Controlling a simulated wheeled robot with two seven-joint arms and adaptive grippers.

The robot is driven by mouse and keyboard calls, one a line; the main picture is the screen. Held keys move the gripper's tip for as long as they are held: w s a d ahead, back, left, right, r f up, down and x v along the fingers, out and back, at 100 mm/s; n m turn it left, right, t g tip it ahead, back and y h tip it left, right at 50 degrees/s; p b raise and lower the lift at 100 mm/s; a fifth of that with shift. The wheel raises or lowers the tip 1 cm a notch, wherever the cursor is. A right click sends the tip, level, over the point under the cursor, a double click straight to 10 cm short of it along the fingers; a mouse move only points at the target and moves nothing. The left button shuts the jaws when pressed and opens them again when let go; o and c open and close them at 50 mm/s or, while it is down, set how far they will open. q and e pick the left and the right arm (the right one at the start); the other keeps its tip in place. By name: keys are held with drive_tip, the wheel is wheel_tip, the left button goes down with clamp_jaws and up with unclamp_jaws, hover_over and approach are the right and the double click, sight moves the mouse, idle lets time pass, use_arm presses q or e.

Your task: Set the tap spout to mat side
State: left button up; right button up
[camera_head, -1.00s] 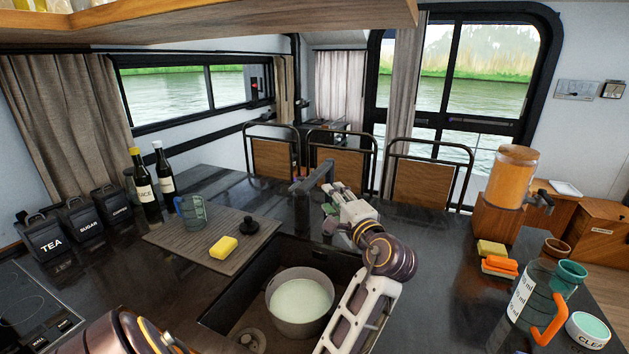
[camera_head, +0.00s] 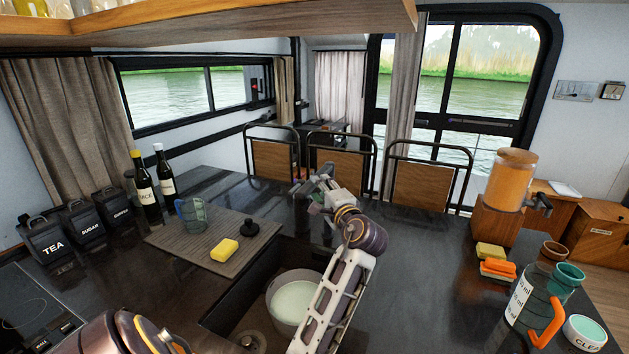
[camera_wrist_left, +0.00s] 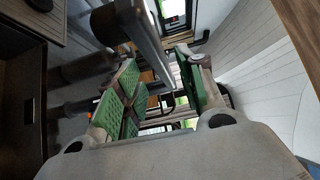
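The dark tap (camera_head: 301,212) stands at the sink's far edge. Its spout (camera_head: 325,168) points away from me and to the right, partly hidden by my gripper. The grey ribbed mat (camera_head: 180,262) lies left of the sink. My left gripper (camera_head: 311,190) is at the spout. In the left wrist view the spout (camera_wrist_left: 147,42) runs between the green-padded fingers (camera_wrist_left: 160,88), which are apart. A gap shows on the right-hand side; I cannot tell whether the left-hand pads touch it. My right gripper is not in view.
A pot (camera_head: 290,297) of pale liquid stands in the sink. The mat holds a yellow sponge (camera_head: 224,250), a glass mug (camera_head: 191,215) and a black knobbed thing (camera_head: 249,229). Bottles and canisters stand farther left. The counter right of the tap is clear up to the sponges (camera_head: 497,268).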

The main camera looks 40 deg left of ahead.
use_arm(q)
drive_tip(key=x, duration=0.4)
drive_tip(key=shift+w+a+p, duration=0.1)
drive_tip(key=shift+p, duration=0.25)
drive_tip(key=shift+w+a, duration=0.25)
drive_tip(key=shift+a, duration=0.35)
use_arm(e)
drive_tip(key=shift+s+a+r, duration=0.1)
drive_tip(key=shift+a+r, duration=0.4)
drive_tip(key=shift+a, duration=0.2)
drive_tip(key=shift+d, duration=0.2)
use_arm(q)
drive_tip(key=shift+c, duration=0.6)
clamp_jaws()
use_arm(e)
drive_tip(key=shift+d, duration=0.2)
